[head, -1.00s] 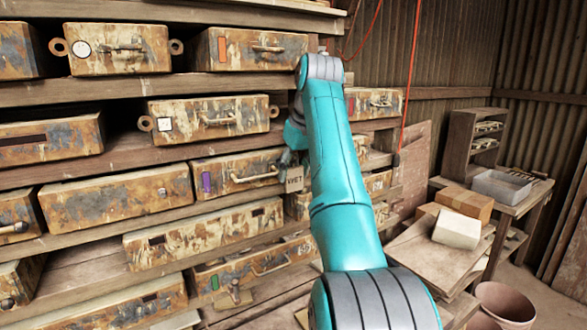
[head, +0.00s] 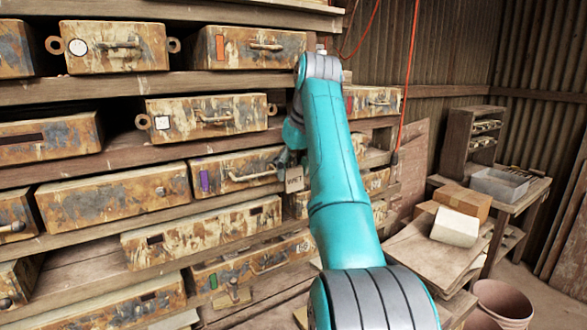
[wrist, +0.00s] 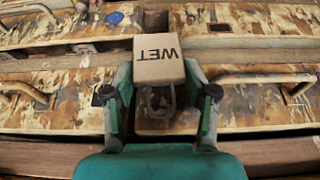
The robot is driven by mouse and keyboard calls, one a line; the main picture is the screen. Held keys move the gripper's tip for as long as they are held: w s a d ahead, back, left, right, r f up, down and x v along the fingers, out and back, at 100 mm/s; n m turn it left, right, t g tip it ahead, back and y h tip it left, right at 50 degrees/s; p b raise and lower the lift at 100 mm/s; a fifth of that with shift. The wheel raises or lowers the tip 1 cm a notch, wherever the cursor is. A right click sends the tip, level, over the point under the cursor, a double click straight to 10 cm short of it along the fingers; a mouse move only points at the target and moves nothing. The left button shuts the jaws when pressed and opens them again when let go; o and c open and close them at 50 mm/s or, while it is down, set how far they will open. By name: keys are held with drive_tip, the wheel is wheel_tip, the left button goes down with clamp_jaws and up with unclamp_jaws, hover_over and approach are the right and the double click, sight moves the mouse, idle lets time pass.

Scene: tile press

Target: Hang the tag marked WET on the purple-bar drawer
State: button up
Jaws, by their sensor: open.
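The purple-bar drawer (head: 217,171) is in the middle of the rack, with a purple bar (head: 204,181) at its left and a bent metal handle (head: 252,177). The tag marked WET (head: 294,180) is a small tan plate just right of that handle. In the wrist view the WET tag (wrist: 159,60) appears upside down, in front of my fingertips. My gripper (wrist: 158,88) is open, its fingers on either side of the tag's upper part. A dark loop shows between them. I cannot tell whether the tag's loop is around any handle.
Rusty drawers fill the shelves, including an orange-bar drawer (head: 235,48) above and a green-bar drawer (head: 225,272) below. A red cord (head: 409,95) hangs right of my arm. A bench with a grey tray (head: 499,185) and boxes stands at the right.

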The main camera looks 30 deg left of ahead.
drive_tip(key=v, duration=0.7)
drive_tip(key=shift+s+r, duration=0.15)
drive_tip(key=shift+r, duration=0.05)
drive_tip(key=shift+d, duration=0.15)
